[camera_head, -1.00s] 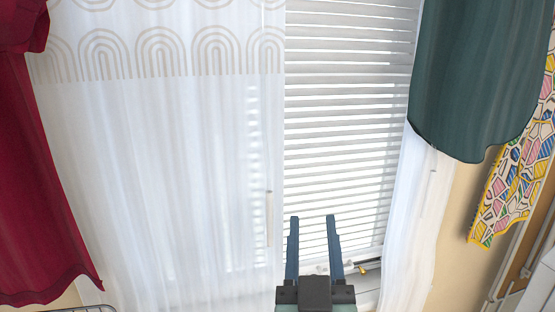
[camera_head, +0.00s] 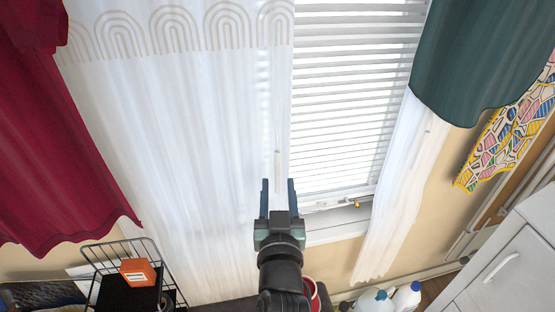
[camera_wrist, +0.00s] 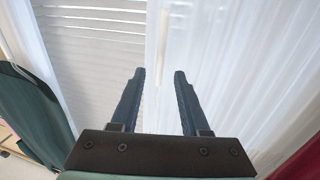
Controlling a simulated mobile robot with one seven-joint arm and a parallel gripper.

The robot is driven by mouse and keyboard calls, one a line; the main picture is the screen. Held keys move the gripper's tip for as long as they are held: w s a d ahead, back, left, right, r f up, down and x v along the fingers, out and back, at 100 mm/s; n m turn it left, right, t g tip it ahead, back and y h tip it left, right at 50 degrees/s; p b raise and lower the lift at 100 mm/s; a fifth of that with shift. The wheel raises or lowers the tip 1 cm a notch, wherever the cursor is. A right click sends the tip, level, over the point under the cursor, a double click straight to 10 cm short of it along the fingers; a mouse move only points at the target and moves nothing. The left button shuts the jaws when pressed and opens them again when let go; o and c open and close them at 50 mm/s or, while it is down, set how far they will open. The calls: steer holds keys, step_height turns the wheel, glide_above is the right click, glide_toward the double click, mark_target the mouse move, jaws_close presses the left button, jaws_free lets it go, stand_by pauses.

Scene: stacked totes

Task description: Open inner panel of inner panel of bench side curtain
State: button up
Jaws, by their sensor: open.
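A white sheer inner panel (camera_head: 175,150) with a band of arch shapes hangs over the left part of the window. It also shows in the wrist view (camera_wrist: 240,60). A thin upright handle (camera_head: 278,160) is near its right edge; in the wrist view the handle (camera_wrist: 162,60) appears between my fingertips. A second white inner panel (camera_head: 398,195) hangs bunched at the window's right side. My gripper (camera_head: 278,182) is open and empty, in front of the left panel near its right edge, with the fingers around the handle's line. I cannot tell how far the fingertips are from it.
White blinds (camera_head: 345,105) cover the open window part between the panels. A red outer curtain (camera_head: 50,130) hangs left and a dark green one (camera_head: 470,60) right. Below are a wire rack (camera_head: 95,262) with an orange box (camera_head: 138,272), bottles (camera_head: 372,300) and a white cabinet (camera_head: 515,265).

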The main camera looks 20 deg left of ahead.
mark_target(278, 169)
steer(key=shift+p+x, duration=0.7)
steer(key=shift+x, duration=2.8)
steer(key=shift+c, duration=0.2)
jaws_close()
